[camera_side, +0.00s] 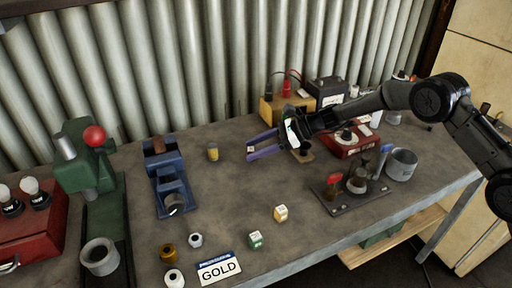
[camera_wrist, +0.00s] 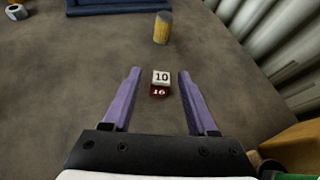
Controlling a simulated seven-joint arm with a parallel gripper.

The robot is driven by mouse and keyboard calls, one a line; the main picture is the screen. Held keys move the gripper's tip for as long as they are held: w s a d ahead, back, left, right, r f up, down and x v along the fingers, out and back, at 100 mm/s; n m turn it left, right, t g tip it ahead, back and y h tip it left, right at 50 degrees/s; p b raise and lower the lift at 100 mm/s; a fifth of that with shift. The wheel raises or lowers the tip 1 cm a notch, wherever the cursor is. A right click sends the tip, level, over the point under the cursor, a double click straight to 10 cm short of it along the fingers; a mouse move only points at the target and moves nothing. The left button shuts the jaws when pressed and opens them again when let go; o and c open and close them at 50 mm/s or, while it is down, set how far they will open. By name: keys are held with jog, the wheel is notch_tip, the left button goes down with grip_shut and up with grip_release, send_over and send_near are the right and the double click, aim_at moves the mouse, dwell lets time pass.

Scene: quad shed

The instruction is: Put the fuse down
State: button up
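The fuse seems to be a small block (camera_wrist: 160,84) with a white top marked 10 and a dark red side marked 16. In the wrist view it sits between the purple fingers of my gripper (camera_wrist: 158,74), near their tips, with a gap on each side. My gripper is open. In the side view my gripper (camera_side: 249,148) is low over the middle back of the bench, and the block (camera_side: 250,149) shows only as a small pale patch at the fingertips. I cannot tell for certain whether it rests on the bench.
A yellow cylinder (camera_side: 213,152) stands left of my gripper, with a blue vise (camera_side: 171,185) farther left. A green-sided block (camera_side: 256,240), a yellow-sided block (camera_side: 281,213) and a GOLD card (camera_side: 219,269) lie toward the front. The bench (camera_side: 235,195) between is clear.

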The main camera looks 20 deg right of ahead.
jog(key=shift+r, duration=0.2)
jog(key=v, duration=1.2)
jog(key=s+d+r+n+g+h, duration=0.1)
jog(key=s+r+n+h, duration=0.1)
jog(key=s+r+n, duration=0.5)
jog(key=s+d+r+n+g+h, duration=0.1)
jog(key=s+r+n+h, duration=0.15)
jog(key=s, duration=0.95)
jog(key=s+d+n+t+h, duration=0.1)
jog(key=s+d+n+h, duration=0.2)
jog(key=s, duration=0.8)
jog(key=s+d+n+t+h, duration=0.1)
jog(key=s+d+n+h, duration=0.3)
jog(key=s+d+n, duration=0.4)
jog(key=s+n, duration=0.1)
jog(key=s, duration=0.2)
jog(key=shift+t, duration=0.3)
jog(key=shift+o, duration=0.4)
jog(key=shift+s, duration=0.1)
